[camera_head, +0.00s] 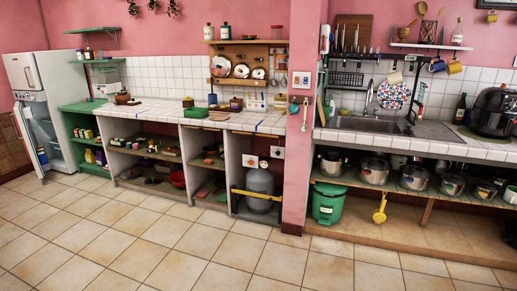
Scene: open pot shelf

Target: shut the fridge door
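The white fridge (51,75) stands at the far left against the pink wall, beyond the tiled floor. Its upper door looks shut. Its lower door (27,136) stands open, swung out toward the left, and shelves inside the fridge (42,121) show. Neither of my grippers shows in the head view, so I cannot see whether they are open or shut. No arm touches the fridge.
A green shelf unit (84,124) stands right of the fridge. A tiled counter (160,110) with open shelves runs along the wall to a pink pillar (299,140). A sink (372,124) and pots are at the right. The tiled floor (130,235) is clear.

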